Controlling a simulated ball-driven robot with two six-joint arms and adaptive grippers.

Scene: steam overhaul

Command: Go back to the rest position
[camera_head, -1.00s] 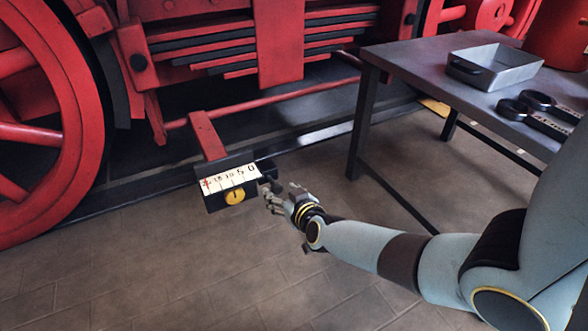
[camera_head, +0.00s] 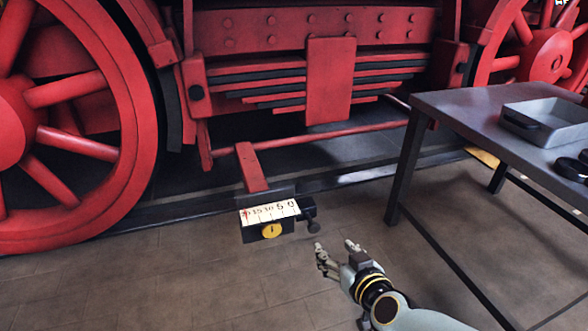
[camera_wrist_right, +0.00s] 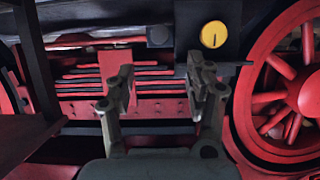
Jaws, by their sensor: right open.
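My right gripper (camera_head: 336,257) is open and empty, low in the head view. It is apart from the gauge box and sits to its lower right. The gauge box (camera_head: 246,233) is dark, with a white numbered scale (camera_head: 270,213) and a yellow round knob (camera_head: 271,230). A small dark knob (camera_head: 314,226) sticks out on its right side. In the right wrist view the open fingers (camera_wrist_right: 158,85) show with nothing between them, and the yellow knob (camera_wrist_right: 213,35) shows beyond them. My left gripper is in neither view.
A dark metal table (camera_head: 450,108) stands at the right with a grey tray (camera_head: 553,112) on it. Red locomotive wheels (camera_head: 118,190) and a leaf spring stack (camera_head: 330,80) fill the back. The tiled floor (camera_head: 180,290) in front is clear.

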